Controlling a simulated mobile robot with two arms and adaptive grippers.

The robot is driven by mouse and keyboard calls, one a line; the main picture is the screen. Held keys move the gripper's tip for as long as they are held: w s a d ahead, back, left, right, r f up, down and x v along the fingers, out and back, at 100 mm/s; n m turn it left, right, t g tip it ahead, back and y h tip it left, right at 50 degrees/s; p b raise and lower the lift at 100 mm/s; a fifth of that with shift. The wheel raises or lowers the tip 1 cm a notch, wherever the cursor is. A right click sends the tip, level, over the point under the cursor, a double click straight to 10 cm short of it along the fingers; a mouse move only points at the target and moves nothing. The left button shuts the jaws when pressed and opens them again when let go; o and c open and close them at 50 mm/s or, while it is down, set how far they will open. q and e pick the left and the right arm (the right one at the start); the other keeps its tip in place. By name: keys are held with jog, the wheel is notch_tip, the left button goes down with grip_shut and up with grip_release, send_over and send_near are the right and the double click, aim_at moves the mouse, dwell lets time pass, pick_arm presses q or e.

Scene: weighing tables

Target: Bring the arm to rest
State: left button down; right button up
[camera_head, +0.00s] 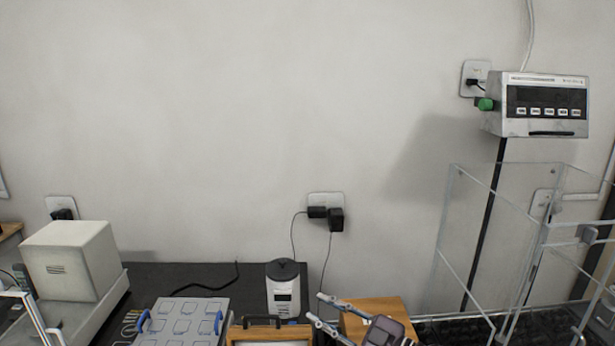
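My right gripper (317,307) shows at the bottom edge, right of centre. Its two fingers point left and stand apart, with nothing between them. Its dark body is cut off by the bottom edge. It is in front of a wooden box (384,304) and hides part of it. My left gripper is not in view.
A white canister with a dark lid (283,292) stands on the dark table (180,275). A tray with blue handles (183,318) is at lower left, near a white box (72,260). A clear-walled enclosure (462,240) and a display unit (547,104) are at right.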

jog(key=s+d+f+m+h, duration=1.1)
jog(key=s+f+m+h, duration=0.2)
jog(key=s+m, duration=0.1)
jog(key=s+d+f+g+h, duration=0.1)
jog(key=s+d+f+g, duration=0.1)
jog(key=s, duration=0.6)
jog(key=s+d+f+m+g, duration=0.1)
jog(key=s+d+f+g, duration=0.15)
jog(key=s, duration=0.65)
jog(key=s+d+f+g+h, duration=0.1)
jog(key=s+g, duration=0.2)
jog(key=s, duration=0.5)
notch_tip(320, 180, down, 28)
jog(key=s+f+g, duration=0.1)
jog(key=s, duration=0.1)
jog(key=s+d+f+g+b, duration=0.1)
jog(key=s+d+f, duration=0.2)
jog(key=s+f, duration=1.1)
jog(key=shift+s+f, duration=0.35)
jog(key=shift+s, duration=0.85)
